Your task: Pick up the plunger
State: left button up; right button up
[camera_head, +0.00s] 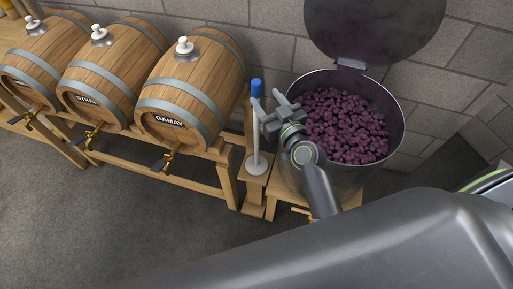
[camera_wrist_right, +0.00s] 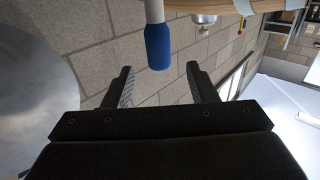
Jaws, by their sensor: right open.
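The plunger (camera_head: 257,150) stands upright on a small wooden stand (camera_head: 254,190), between the barrel rack and the grape vat. It has a white shaft, a blue grip at the top and a pale disc at the bottom. My right gripper (camera_head: 263,105) is open and close to the shaft, just below the blue grip. In the right wrist view the blue grip (camera_wrist_right: 158,47) shows beyond and between the open fingertips (camera_wrist_right: 160,75), with nothing held. Part of the shaft is hidden behind the gripper. My left gripper is not in view.
A metal vat (camera_head: 398,112) of purple grapes (camera_head: 345,125), its lid (camera_head: 375,25) raised, stands right beside my right gripper. Barrels, including the Gamay barrel (camera_head: 195,85), rest on a wooden rack (camera_head: 190,184) to the left. Open floor (camera_head: 90,225) lies in front of the rack.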

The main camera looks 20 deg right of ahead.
aim_at(259, 90)
jog(key=shift+w+a+f+p, duration=0.15)
jog(key=shift+w+p, duration=0.1)
jog(key=shift+w, duration=0.65)
jog(key=shift+w+a+r+p, duration=0.15)
jog(key=shift+w+p, duration=0.15)
jog(key=shift+w, duration=0.55)
jog(key=shift+w+a+f+p, duration=0.15)
jog(key=shift+w+p, duration=0.1)
jog(key=shift+w, duration=0.65)
jog(key=shift+w+a, duration=0.15)
jog(key=shift+w, duration=0.5)
